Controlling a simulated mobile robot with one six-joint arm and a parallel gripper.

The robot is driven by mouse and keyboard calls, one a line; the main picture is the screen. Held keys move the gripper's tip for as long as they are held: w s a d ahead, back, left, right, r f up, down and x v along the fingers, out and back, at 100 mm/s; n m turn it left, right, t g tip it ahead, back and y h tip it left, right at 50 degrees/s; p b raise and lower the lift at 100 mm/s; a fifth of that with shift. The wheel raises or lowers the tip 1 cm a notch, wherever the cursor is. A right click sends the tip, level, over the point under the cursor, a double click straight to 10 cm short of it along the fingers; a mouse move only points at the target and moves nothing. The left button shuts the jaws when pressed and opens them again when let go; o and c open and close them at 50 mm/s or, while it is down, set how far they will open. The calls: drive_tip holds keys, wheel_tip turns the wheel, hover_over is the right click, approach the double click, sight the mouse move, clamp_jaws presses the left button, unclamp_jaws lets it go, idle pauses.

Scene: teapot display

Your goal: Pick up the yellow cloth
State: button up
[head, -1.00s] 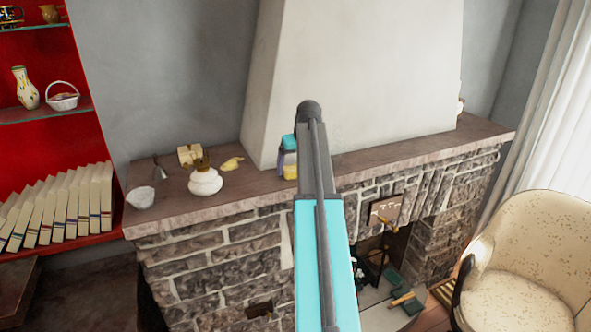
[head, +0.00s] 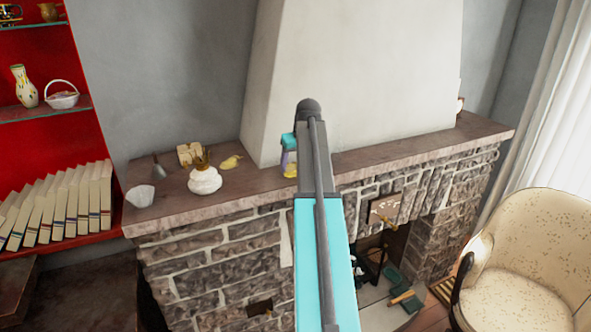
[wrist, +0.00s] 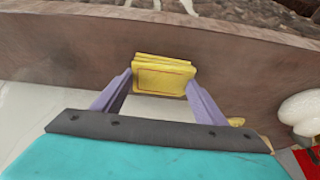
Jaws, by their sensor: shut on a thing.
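The yellow cloth (wrist: 162,76) is a folded stack with a thin reddish line near its edge. In the wrist view it sits between the two purple fingers of my gripper (wrist: 160,83), which are shut on it. The mantel top shows right around it, and I cannot tell whether the cloth still touches it. In the head view a bit of the yellow cloth (head: 290,171) shows below my gripper (head: 289,160), beside the chimney breast. My arm hides the rest.
On the stone mantel (head: 400,148) to the left stand a white pot (head: 205,181), a small yellow object (head: 231,162), a cream block (head: 190,153), a grey bell-like item (head: 158,167) and a white fluted cup (head: 140,196). The chimney breast (head: 390,80) rises close behind my gripper.

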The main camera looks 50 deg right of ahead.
sight(294, 165)
drive_tip(key=shift+r, duration=0.15)
drive_tip(key=shift+r+b, duration=1.25)
drive_tip(key=shift+r, duration=0.3)
drive_tip(key=s+a+r+b, duration=0.1)
drive_tip(key=s+a+b, duration=0.4)
drive_tip(key=s, duration=0.9)
drive_tip(key=shift+a+r+b, duration=0.35)
drive_tip(key=shift+a+b, duration=0.05)
drive_tip(key=shift+a, duration=1.15)
